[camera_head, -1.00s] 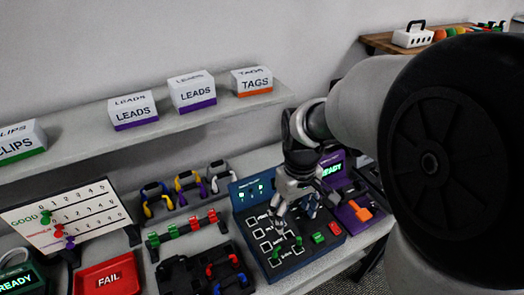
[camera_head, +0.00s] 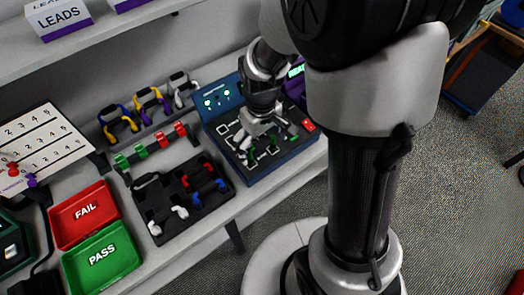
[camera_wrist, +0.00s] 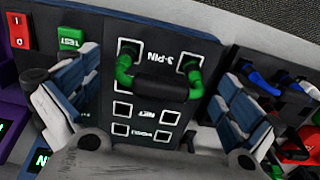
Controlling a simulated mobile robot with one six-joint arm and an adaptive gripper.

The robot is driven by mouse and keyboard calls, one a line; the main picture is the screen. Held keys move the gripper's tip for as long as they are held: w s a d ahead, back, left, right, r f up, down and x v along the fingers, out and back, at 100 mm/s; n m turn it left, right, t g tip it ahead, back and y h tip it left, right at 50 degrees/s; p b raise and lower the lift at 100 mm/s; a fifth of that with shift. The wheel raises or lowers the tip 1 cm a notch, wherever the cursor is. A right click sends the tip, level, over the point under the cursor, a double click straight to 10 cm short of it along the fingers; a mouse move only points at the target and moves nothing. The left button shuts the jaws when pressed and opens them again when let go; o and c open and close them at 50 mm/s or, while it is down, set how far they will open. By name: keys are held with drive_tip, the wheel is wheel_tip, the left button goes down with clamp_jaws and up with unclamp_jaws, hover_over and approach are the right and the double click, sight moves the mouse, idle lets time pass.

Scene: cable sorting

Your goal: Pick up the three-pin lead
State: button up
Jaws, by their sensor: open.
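The three-pin lead has a black handle (camera_wrist: 166,88) with a green plug at each end. In the wrist view, the plugs sit at the pair of sockets labelled 3-PIN on the dark test panel (camera_wrist: 150,22). My gripper (camera_wrist: 163,92) is open, with one finger to the left and one to the right of the lead. Neither finger clearly touches it. In the head view, my gripper (camera_head: 257,130) is over the blue-edged tester, pointing down. Green plugs (camera_head: 250,157) show just below it; the handle is mostly hidden there.
A green TEST button (camera_wrist: 72,38) and a red switch (camera_wrist: 18,30) sit beside the panel's sockets. A black tray (camera_head: 160,222) holds several leads left of the tester. Red FAIL (camera_head: 84,213) and green PASS (camera_head: 102,256) trays are farther left. A lead rack stands behind.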

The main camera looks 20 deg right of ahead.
wheel_tip(320, 180, down, 2)
drive_tip(key=shift+f, duration=0.15)
drive_tip(key=shift+c, duration=0.4)
drive_tip(key=c, duration=1.1)
drive_tip(key=shift+r, duration=0.2)
wheel_tip(320, 180, up, 23)
drive_tip(key=p, duration=0.9)
drive_tip(key=shift+p, duration=0.3)
